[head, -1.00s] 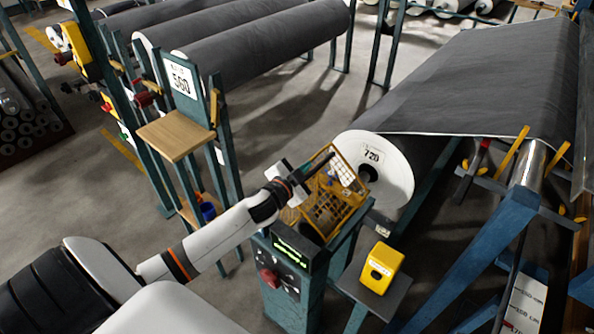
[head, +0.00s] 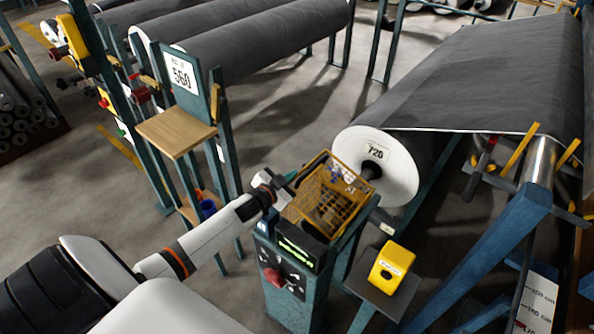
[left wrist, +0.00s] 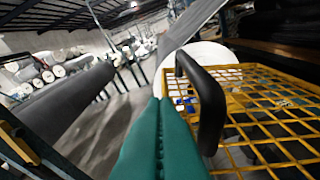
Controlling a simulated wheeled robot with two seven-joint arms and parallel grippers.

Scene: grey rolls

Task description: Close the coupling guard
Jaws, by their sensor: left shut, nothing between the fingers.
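The coupling guard (head: 345,212) is a yellow mesh cage on the teal machine stand, beside the white end of the roll marked 720. Its mesh also fills the right of the left wrist view (left wrist: 262,125). A black handle (left wrist: 208,100) stands up from the guard's edge. I cannot tell whether the guard sits fully down. My left gripper (head: 291,178) is shut and empty at the guard's left side. Its green fingers (left wrist: 162,105) are left of the handle in the left wrist view, and I see no clear contact. My right gripper is not in view.
A control panel (head: 285,275) with a red knob is on the stand's front. A yellow box (head: 390,268) sits on a small shelf to the right. A post with a wooden shelf (head: 175,133) stands left of my arm. The large grey roll (head: 470,85) is behind.

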